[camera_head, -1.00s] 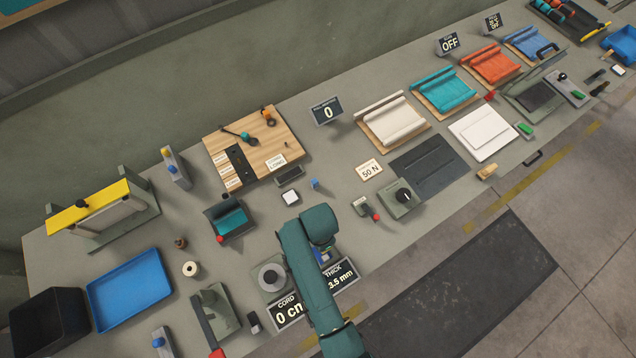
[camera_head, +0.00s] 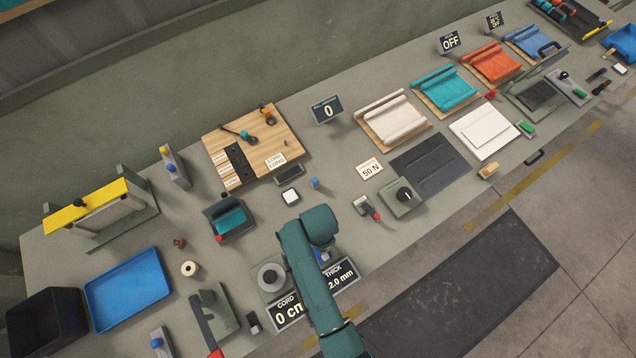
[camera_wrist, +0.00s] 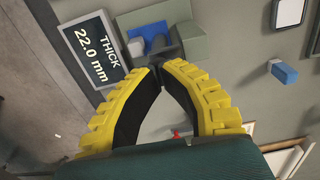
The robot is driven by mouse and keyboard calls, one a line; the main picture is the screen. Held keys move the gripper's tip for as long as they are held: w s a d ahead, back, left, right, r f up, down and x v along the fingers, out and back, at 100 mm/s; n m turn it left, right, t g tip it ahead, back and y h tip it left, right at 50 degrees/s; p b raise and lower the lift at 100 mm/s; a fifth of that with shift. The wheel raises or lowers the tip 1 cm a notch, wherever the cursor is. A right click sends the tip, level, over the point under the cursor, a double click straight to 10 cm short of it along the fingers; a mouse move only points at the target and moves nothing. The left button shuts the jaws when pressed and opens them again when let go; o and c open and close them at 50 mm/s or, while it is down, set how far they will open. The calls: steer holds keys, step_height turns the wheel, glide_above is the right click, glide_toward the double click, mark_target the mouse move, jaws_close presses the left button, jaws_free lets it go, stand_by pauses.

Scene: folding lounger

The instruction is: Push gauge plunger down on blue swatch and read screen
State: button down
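The thickness gauge (camera_wrist: 185,42) is a grey-green block in the wrist view, with the blue swatch (camera_wrist: 155,33) at it. A small grey part, possibly the plunger, shows beside the swatch; the dark part at my fingertips is hard to make out. The gauge screen (camera_wrist: 95,50) reads THICK 22.0 mm. In the head view the screen (camera_head: 340,275) is partly covered by my arm and shows 2.0 mm. My gripper (camera_wrist: 162,72) has yellow ribbed fingers with black pads, and their tips meet just in front of the gauge. Whether they touch the plunger is unclear.
A CORD screen (camera_head: 287,312) and a round grey dial (camera_head: 270,278) stand just left of my arm. A small blue block (camera_wrist: 284,72) and a white square (camera_wrist: 289,12) lie to the right in the wrist view. A red-tipped tool (camera_head: 366,207) lies right of my arm.

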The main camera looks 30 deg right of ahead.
steer(key=shift+f+b, duration=0.6)
steer(key=shift+f, duration=0.45)
stand_by(0.6)
step_height(320, 180, up, 8)
steer(key=p, duration=0.8)
steer(key=shift+r, duration=0.1)
stand_by(0.7)
